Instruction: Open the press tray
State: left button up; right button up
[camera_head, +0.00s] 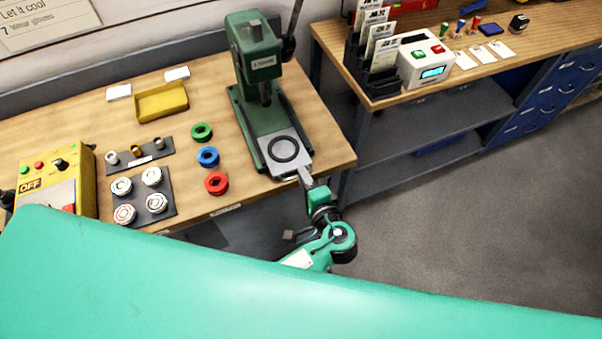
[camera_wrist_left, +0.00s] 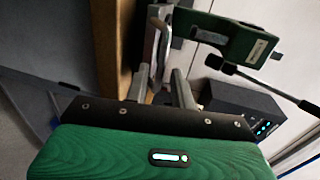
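The green press (camera_head: 262,85) stands near the right end of the wooden bench. Its flat grey press tray (camera_head: 283,152), carrying a dark ring, lies at the front of the press base. I cannot tell how far it is pulled out. My left gripper (camera_head: 305,177) is at the tray's front edge. In the left wrist view, its two fingers (camera_wrist_left: 160,72) are apart, with the tray's front part (camera_wrist_left: 155,42) just beyond and between them. Contact is unclear. The press (camera_wrist_left: 225,35) shows behind them. My right gripper is not in view.
Green, blue and red rings (camera_head: 208,157) lie left of the press. A yellow tray (camera_head: 162,101), round tins (camera_head: 153,176) and a yellow control box (camera_head: 58,178) are farther left. A second bench (camera_head: 345,62) stands at right. The floor (camera_head: 440,220) before it is clear.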

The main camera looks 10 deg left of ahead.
pick_arm(q)
jog(key=b+v, duration=0.3)
jog(key=v, duration=0.8)
jog(key=shift+s, duration=0.1)
jog(key=s+a+f+m+g+h, duration=0.1)
jog(key=s+a+f+g+h, duration=0.15)
jog(key=f, duration=1.55)
jog(key=s+a+f+m+g+h, duration=0.2)
jog(key=a+f+g+h, duration=0.15)
jog(key=f, duration=1.45)
jog(key=s+a+f+n+g+h, duration=0.1)
jog(key=s+a+f+n+g, duration=0.2)
jog(key=s+a+f+n, duration=0.3)
jog(key=s+a+f+n+g+h, duration=0.1)
jog(key=s+a+f+n+g, duration=0.2)
jog(key=s+a+f, duration=0.9)
jog(key=s+f+n, duration=0.2)
jog(key=s+f, duration=0.1)
jog(key=s, duration=0.4)
jog(key=shift+s+a+n+h, duration=0.25)
jog(key=shift+s+n+h, duration=0.1)
jog(key=shift+n+h, duration=0.05)
